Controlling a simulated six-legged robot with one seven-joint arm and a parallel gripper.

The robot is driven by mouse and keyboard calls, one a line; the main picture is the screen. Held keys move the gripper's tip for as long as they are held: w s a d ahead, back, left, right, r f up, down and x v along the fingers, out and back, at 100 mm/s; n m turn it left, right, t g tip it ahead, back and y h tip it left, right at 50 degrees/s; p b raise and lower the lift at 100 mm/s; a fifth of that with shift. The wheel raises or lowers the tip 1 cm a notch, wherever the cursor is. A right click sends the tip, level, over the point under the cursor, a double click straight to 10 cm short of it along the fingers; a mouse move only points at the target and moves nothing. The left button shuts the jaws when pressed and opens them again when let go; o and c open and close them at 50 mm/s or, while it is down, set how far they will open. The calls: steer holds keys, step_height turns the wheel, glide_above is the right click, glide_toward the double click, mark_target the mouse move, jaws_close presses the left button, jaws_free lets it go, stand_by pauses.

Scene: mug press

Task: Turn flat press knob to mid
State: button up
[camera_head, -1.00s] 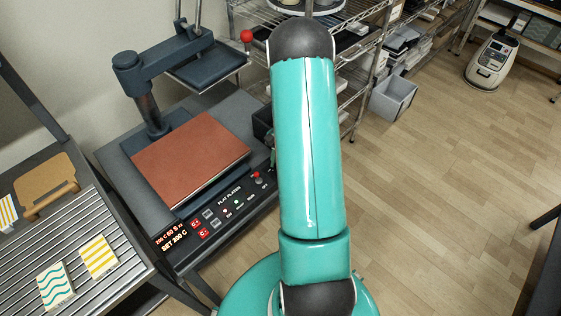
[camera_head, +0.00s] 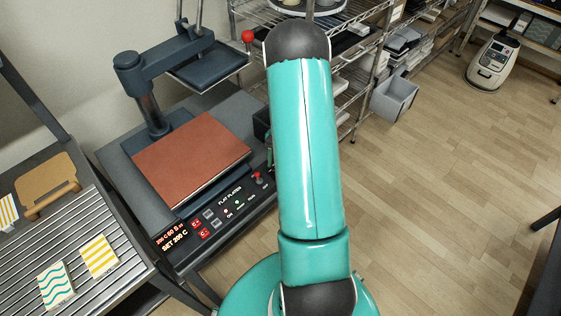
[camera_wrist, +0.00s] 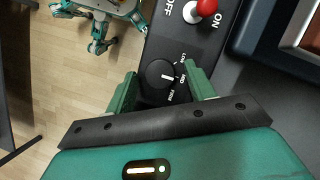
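My gripper (camera_wrist: 160,69) is open, with one green finger on each side of the knob and small gaps visible between. Whether the fingertips reach down beside it is unclear. In the head view the flat press (camera_head: 116,158) stands left of my arm, and the arm hides the knob.
A red-tipped ON/OFF switch (camera_wrist: 207,7) stands close beyond the knob. The reddish-brown platen (camera_head: 190,158) lies on the press. A slatted table (camera_head: 105,222) with patterned pieces is at left. A wire shelf (camera_head: 352,95) stands behind my arm; the floor at right is open.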

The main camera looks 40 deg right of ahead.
steer(key=shift+r, duration=0.1)
steer(key=v, duration=1.3)
steer(key=shift+r, duration=0.2)
steer(key=shift+w+d, duration=0.15)
steer(key=s+a+r+n+t+h, duration=0.1)
steer(key=a+r+n+t+h, duration=0.35)
steer(key=a+r, duration=1.3)
steer(key=s+a+r+n+t, duration=0.1)
steer(key=s+a+r+n, duration=0.1)
steer(key=s+a, duration=0.4)
steer(key=s+a+r+n+t, duration=0.2)
steer(key=s+a+r+n, duration=0.1)
steer(key=s+a+n, duration=0.2)
steer(key=s+a, duration=0.2)
steer(key=a, duration=0.1)
steer(key=shift+a+r+y, duration=0.2)
steer(key=shift+a+y, duration=0.1)
steer(key=shift+y, duration=0.05)
